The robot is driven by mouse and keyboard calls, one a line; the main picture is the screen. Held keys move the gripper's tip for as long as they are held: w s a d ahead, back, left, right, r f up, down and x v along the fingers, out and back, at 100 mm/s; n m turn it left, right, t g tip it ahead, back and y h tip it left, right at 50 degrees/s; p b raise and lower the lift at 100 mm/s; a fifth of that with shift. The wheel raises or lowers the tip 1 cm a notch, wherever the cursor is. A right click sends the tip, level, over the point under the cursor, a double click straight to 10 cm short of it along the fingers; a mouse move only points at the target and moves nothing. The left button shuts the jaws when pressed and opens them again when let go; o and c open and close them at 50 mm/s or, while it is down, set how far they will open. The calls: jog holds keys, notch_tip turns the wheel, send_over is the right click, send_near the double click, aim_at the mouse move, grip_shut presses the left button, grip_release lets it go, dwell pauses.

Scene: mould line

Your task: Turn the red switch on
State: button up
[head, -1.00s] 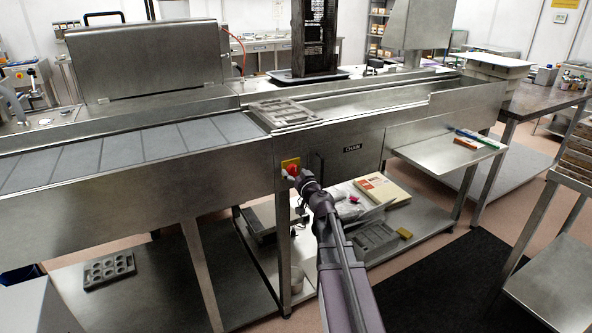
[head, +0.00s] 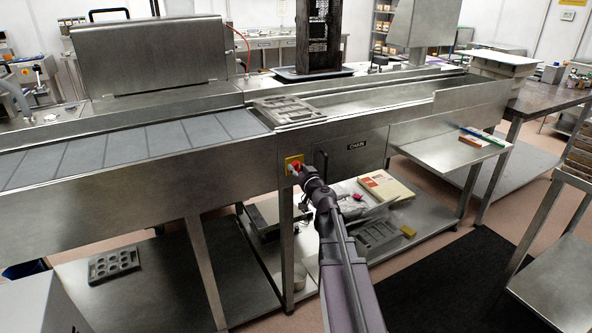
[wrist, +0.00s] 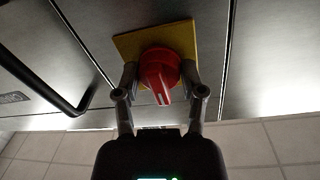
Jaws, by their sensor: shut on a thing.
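The red switch (wrist: 160,72) is a round rotary knob with a raised grip bar and a pale pointer line. It sits on a yellow plate (wrist: 128,46) on the steel front of the line. In the wrist view my gripper (wrist: 164,84) has one finger on each side of the knob and is shut on it. The bar points down and slightly right in that view. In the head view the red switch (head: 296,166) shows partly behind my gripper (head: 298,172), with the yellow plate (head: 288,161) around it.
A dark bar handle (head: 321,168) stands out just right of the switch, on the panel marked "CHAIN" (head: 356,146). Below is a lower shelf (head: 420,222) with a mould, papers and bags. A steel side shelf (head: 440,155) juts out at right.

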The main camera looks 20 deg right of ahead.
jog(key=shift+m, duration=0.3)
jog(key=m, duration=0.4)
jog(key=shift+w+r, duration=0.1)
jog(key=m+p, duration=0.1)
jog(key=m, duration=0.3)
jog(key=shift+y, duration=0.3)
jog(key=m, duration=0.4)
jog(key=shift+d+m+g, duration=0.1)
jog(key=shift+m+g, duration=0.2)
jog(key=shift+m, duration=0.1)
jog(key=m, duration=0.3)
jog(key=shift+m+y, duration=0.3)
jog(key=shift+m, duration=0.1)
jog(key=o, duration=1.1)
jog(key=shift+o, duration=0.2)
